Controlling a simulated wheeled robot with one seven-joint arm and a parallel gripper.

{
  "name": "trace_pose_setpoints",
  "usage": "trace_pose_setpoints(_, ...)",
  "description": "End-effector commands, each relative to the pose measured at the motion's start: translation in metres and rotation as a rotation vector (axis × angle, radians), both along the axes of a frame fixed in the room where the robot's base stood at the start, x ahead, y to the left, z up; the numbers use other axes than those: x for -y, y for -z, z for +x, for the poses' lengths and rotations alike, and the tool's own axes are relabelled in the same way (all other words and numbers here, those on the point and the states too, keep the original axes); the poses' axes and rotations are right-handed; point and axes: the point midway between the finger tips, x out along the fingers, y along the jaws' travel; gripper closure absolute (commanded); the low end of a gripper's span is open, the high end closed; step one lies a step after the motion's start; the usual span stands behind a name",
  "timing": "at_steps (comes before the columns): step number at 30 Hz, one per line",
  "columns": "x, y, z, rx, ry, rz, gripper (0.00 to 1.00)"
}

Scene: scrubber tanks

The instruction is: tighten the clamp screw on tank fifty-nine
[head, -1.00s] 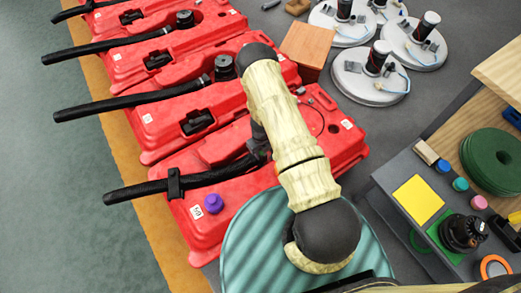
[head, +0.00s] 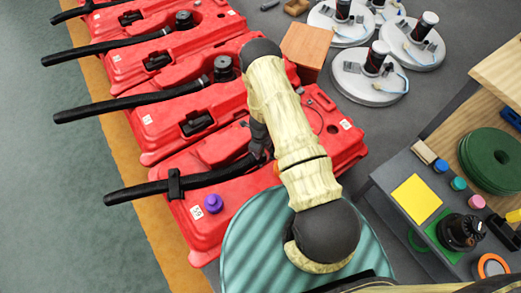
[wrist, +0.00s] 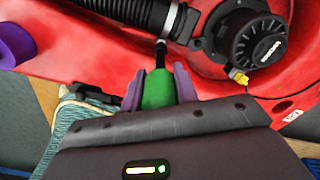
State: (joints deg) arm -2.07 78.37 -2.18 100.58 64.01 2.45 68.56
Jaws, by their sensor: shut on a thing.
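Tank fifty-nine (head: 235,212) is the nearest red tank, with a "59" label at its near left corner. A black hose (head: 135,192) runs across it, ribbed (wrist: 130,10) in the wrist view, to a round black housing (wrist: 255,42). A pale metal clamp band (wrist: 173,20) circles the hose by the housing. My gripper (wrist: 158,86) is shut on a green-handled screwdriver (wrist: 158,90). Its dark shaft points at the clamp, with the tip beside the band's lower edge. I cannot tell whether the tip sits in the screw. My arm hides much of this in the head view.
A purple cap (head: 213,203) stands on the tank's near end. More red tanks (head: 175,110) line up behind. Round white machines (head: 370,75) stand at the back right. A grey cart (head: 400,175) with a yellow pad and small parts is at the right. Open floor lies left.

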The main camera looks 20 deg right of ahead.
Motion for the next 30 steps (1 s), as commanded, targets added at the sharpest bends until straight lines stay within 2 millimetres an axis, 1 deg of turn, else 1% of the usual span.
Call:
trace_pose_setpoints(3,0.0002,0.0001,0.0001,0.001,-0.215,-0.001,1.00)
trace_pose_setpoints(6,0.0004,-0.0001,-0.0001,0.000,-0.355,-0.001,1.00)
trace_pose_setpoints(9,0.0006,-0.0003,-0.0002,0.000,-0.399,-0.001,1.00)
trace_pose_setpoints(16,0.0011,-0.0003,-0.0004,0.000,-0.401,-0.001,1.00)
trace_pose_setpoints(19,0.0013,-0.0001,-0.0006,0.001,-0.478,-0.001,1.00)
trace_pose_setpoints(23,0.0014,0.0001,-0.0011,0.001,-0.700,-0.001,1.00)
trace_pose_setpoints(30,0.0016,0.0000,-0.0022,0.000,-1.138,0.000,1.00)
